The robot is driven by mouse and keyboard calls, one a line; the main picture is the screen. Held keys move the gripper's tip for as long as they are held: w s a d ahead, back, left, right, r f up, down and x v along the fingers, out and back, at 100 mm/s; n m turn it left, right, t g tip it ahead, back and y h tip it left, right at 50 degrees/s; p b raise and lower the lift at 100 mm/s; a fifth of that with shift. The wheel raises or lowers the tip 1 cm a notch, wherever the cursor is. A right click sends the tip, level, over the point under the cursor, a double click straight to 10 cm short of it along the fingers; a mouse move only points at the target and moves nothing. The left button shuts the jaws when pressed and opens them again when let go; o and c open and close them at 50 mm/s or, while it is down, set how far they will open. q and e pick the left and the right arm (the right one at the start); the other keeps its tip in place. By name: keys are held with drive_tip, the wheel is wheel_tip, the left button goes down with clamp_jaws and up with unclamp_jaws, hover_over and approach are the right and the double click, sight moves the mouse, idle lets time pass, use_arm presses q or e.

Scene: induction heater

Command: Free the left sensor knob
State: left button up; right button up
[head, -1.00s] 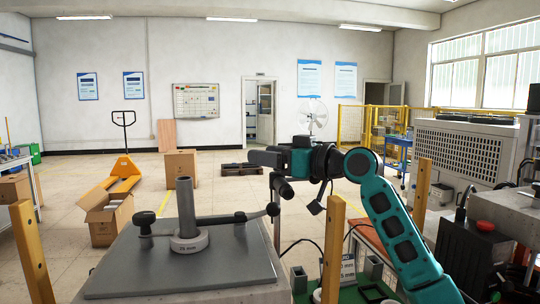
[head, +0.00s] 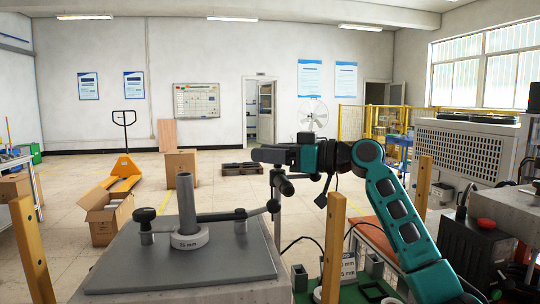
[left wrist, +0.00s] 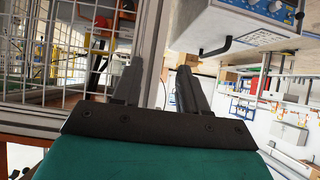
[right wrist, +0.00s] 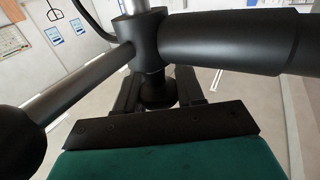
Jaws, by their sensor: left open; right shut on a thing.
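A silver sensor post (head: 277,225) stands at the right edge of the grey heater plate (head: 150,265). A dark clamp hub with a rod (head: 285,187) sits near its top. My right gripper (head: 262,155) is above the hub. In the right wrist view, its fingers (right wrist: 156,95) are shut on a black knob (right wrist: 155,88) beside the hub (right wrist: 152,45) and its dark rods. I cannot tell whether the knob is loose. My left gripper (left wrist: 158,90) is open and empty, apart from the heater, outside the head view.
A grey ring marked 75 mm (head: 190,241) surrounds an upright post (head: 186,200) on the plate. A dark bar with black ball ends (head: 145,215) runs beside it. Wooden posts (head: 334,250) rise nearby. A wire cage (left wrist: 60,40) is near my left gripper.

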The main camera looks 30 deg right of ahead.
drive_tip(key=shift+s+r+n+g+y, duration=0.1)
drive_tip(key=shift+r+n+g+y, duration=0.05)
drive_tip(key=shift+n+g+y, duration=0.85)
drive_tip(key=o, duration=1)
drive_tip(key=b+v, duration=0.1)
drive_tip(key=v, duration=1.2)
drive_tip(key=shift+a+r, duration=0.1)
drive_tip(key=shift+r, duration=0.05)
